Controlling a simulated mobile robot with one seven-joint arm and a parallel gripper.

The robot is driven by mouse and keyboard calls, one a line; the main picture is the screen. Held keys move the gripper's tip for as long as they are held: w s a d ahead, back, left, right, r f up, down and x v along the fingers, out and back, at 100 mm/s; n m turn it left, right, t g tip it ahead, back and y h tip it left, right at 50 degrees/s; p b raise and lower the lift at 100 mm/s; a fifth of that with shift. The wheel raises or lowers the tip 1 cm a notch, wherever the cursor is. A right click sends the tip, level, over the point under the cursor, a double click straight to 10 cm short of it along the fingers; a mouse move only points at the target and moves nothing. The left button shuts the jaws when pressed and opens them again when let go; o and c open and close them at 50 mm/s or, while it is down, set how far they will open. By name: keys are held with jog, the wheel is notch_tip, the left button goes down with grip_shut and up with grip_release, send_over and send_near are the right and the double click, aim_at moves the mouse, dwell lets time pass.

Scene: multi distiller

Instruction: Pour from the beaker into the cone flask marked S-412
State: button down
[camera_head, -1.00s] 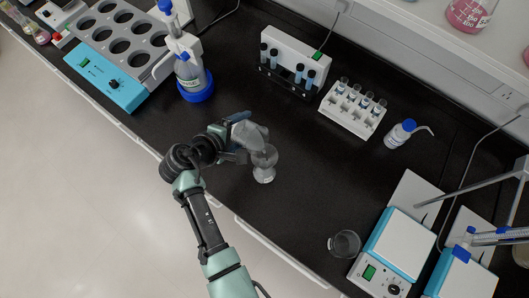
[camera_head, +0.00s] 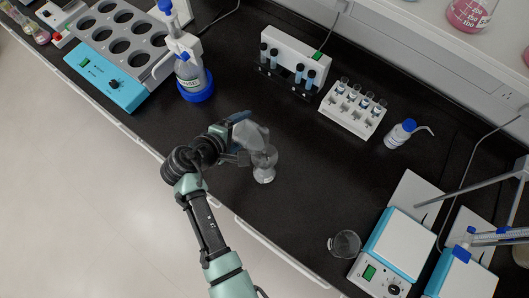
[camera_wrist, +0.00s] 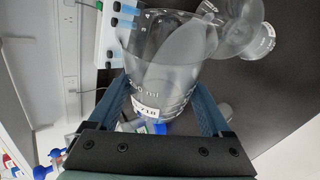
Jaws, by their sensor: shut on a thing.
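My gripper (camera_head: 240,143) is shut on a clear glass beaker (camera_head: 252,134), which is tipped towards a clear glass flask (camera_head: 264,176). In the wrist view the beaker (camera_wrist: 165,62) sits between my gripper's two blue fingers (camera_wrist: 163,108). The flask stands upright on the black bench. Its label is too small to read. I cannot make out the liquid level in either vessel.
Another glass vessel (camera_head: 343,244) stands beside a hot plate (camera_head: 401,240) at lower right. The bench right of the flask is clear.

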jog(key=shift+r+t, duration=0.35)
jog(key=shift+t, duration=0.05)
dwell(1.4)
jog(key=shift+s+d+f+m+t+y+b, duration=0.1)
jog(key=shift+d+f+m+t+y+b, duration=0.1)
jog(key=shift+m+y+b, duration=0.3)
jog(key=shift+s+d+f+m+t+y+b, duration=0.1)
jog(key=shift+t+y+b, duration=0.1)
jog(key=shift+b, duration=0.45)
dwell(1.5)
jog(key=shift+s+d+r+m+t+y, duration=0.2)
jog(key=shift+r+m+t+y, duration=0.2)
jog(key=shift+r+t, duration=0.15)
dwell(1.6)
